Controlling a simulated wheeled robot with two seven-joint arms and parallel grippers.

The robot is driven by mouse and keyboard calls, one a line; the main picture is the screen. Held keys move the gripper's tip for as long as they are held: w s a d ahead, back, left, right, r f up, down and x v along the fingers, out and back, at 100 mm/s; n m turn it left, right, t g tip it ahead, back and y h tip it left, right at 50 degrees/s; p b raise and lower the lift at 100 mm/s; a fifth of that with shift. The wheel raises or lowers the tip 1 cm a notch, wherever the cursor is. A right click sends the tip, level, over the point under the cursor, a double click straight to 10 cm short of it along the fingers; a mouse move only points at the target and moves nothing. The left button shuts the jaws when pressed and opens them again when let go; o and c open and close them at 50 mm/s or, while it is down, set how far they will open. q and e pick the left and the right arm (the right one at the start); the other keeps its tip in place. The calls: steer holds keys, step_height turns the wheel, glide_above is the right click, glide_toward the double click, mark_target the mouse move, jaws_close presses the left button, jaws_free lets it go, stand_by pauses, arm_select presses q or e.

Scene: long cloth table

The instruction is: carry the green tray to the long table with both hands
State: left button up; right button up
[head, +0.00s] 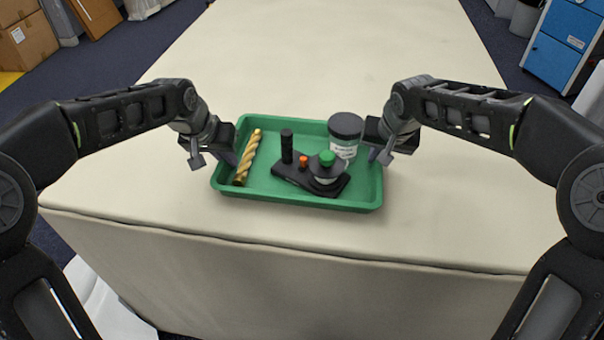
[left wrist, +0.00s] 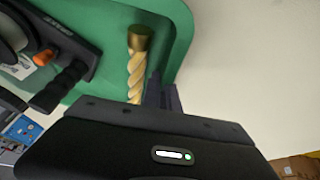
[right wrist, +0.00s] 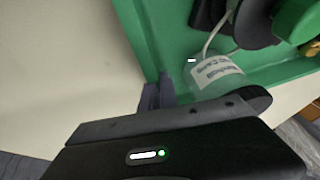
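The green tray (head: 290,201) is level over the cloth of the long table (head: 460,190), near its front edge; I cannot tell whether it touches the cloth. My left gripper (head: 229,158) is at the tray's left rim, and the left wrist view shows its fingers (left wrist: 162,94) closed on that rim. My right gripper (head: 376,154) is at the right rim, and the right wrist view shows its fingers (right wrist: 157,94) closed there. In the tray are a gold twisted bit (head: 248,158), a dark-lidded clear jar (head: 344,148) and a black tool (head: 310,181) with orange and green parts.
The table top is bare behind and beside the tray. A blue cabinet (head: 562,45) stands on the floor at the back right. Cardboard boxes (head: 28,42) are at the back left. A pale object (head: 100,300) is on the floor at the front left.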

arm_select(q)
steer(key=o, duration=0.4)
arm_select(e)
steer(key=o, duration=0.4)
arm_select(q)
steer(key=shift+o, duration=0.2)
steer(key=shift+s+r, duration=0.1)
steer(key=shift+r, duration=0.1)
arm_select(e)
steer(key=shift+o, duration=0.2)
arm_select(q)
steer(key=v, duration=1.1)
steer(key=shift+r, duration=0.3)
steer(key=shift+s+a, duration=0.1)
arm_select(e)
steer(key=shift+r, duration=0.1)
steer(key=v, duration=1.2)
